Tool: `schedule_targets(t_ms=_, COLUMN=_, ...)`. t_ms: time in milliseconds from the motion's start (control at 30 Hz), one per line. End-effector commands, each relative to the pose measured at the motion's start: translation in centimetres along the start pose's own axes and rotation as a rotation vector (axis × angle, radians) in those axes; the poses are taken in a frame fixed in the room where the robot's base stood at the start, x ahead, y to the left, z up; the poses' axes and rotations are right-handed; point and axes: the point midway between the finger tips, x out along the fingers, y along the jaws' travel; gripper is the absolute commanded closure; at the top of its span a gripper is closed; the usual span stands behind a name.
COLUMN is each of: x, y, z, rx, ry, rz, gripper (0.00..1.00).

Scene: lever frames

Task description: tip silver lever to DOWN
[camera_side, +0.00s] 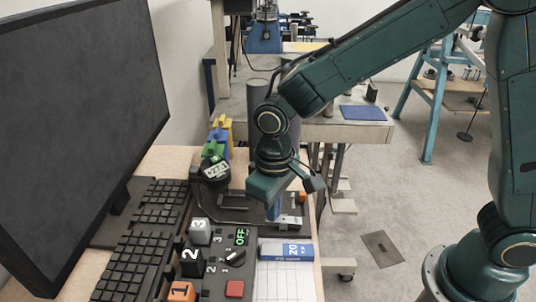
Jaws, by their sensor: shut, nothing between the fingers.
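My gripper (275,212) points down over the far right part of the black control panel (212,270), close to its right edge. Its fingers are shut with nothing between them, and they are small and partly hidden by the gripper's body. A small silver-white part (291,221), which may be the silver lever, shows just right of the fingertips. Its tilt is too small to read, and I cannot tell whether the fingers touch it.
Numbered blocks, a knob (235,256), a green OFF display (242,237) and a red button (234,289) are on the nearer panel. A blue box (287,250) lies to the right. A keyboard (133,250) and monitor (75,110) stand left; a round black gauge (213,171) stands behind.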

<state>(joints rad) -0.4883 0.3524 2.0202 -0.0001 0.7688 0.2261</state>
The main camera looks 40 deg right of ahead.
Motion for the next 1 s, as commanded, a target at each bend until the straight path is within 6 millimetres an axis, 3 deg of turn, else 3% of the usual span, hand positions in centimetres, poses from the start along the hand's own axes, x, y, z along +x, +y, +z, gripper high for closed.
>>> schedule_targets(t_ms=467, x=0.3, y=0.0, z=0.0, rx=0.0, ry=-0.001, rz=0.0, gripper=1.0)
schedule_targets(t_ms=1000, x=-2.4, y=0.0, z=0.0, rx=0.0, ry=0.002, rz=0.0, gripper=1.0)
